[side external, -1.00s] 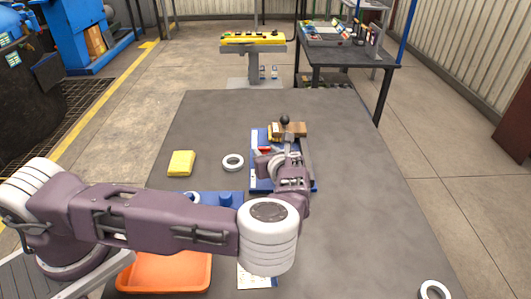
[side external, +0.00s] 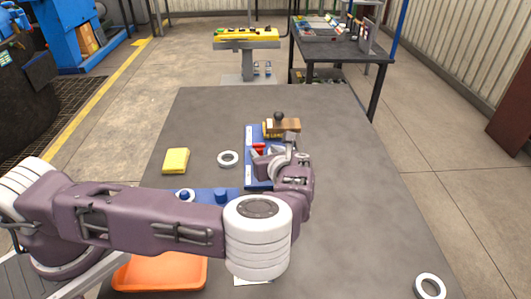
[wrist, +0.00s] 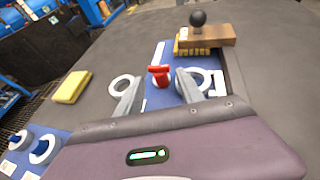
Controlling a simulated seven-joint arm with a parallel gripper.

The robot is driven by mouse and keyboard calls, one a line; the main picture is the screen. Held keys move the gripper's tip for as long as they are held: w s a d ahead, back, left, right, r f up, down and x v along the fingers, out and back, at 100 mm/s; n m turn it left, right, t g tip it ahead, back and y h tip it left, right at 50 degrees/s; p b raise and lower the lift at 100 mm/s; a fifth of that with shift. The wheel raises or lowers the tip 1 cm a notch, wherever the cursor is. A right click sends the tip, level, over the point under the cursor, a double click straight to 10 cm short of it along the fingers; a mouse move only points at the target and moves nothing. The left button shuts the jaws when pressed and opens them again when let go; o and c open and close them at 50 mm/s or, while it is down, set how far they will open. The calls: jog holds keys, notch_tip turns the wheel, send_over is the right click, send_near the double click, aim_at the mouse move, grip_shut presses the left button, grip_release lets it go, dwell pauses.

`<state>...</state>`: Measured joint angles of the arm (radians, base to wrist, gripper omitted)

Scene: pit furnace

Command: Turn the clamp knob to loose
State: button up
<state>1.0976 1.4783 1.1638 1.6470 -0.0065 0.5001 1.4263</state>
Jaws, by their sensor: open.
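A small red knob (wrist: 158,76), which looks like the clamp knob, stands on a blue base plate (wrist: 160,52). In the side external view the red knob (side external: 258,149) shows just left of my gripper, on the blue plate (side external: 250,133). My gripper (wrist: 159,84) is open. In the wrist view its two grey fingers stand apart, one left and one right of the red knob, with a visible gap on each side. I cannot tell how deep the fingertips reach beside it. A white ring-shaped part (wrist: 194,82) lies behind the right finger.
A wooden brush with a black ball handle (wrist: 207,36) lies at the plate's far end. A loose white ring (side external: 228,159), a yellow sponge (side external: 176,160), a blue panel with round knobs (side external: 212,195) and an orange tray (side external: 160,272) are leftward. The table's right side is mostly clear.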

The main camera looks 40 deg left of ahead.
jog(key=shift+v, duration=1.5)
jog(key=shift+a, duration=0.1)
jog(key=s+n+g, duration=0.1)
jog(key=s+a+r+n+g+h, duration=0.1)
jog(key=n, duration=0.1)
jog(key=s+a+r+n, duration=0.1)
jog(key=shift+s+a+n+g+h, duration=0.2)
jog(key=shift+n+g+h, duration=0.1)
jog(key=shift+n+g, duration=0.1)
jog(key=s+d+r+n+t+h, duration=0.1)
jog(key=s+r+n+h, duration=0.4)
jog(key=s+r+n, duration=0.4)
jog(key=s+d+r+n+t+h, duration=0.1)
jog(key=s+r+n+h, duration=0.4)
jog(key=s+r+n, duration=0.5)
jog(key=s+r, duration=0.2)
jog(key=s, duration=0.7)
jog(key=shift+d+r, duration=0.25)
jog(key=shift+d, duration=0.1)
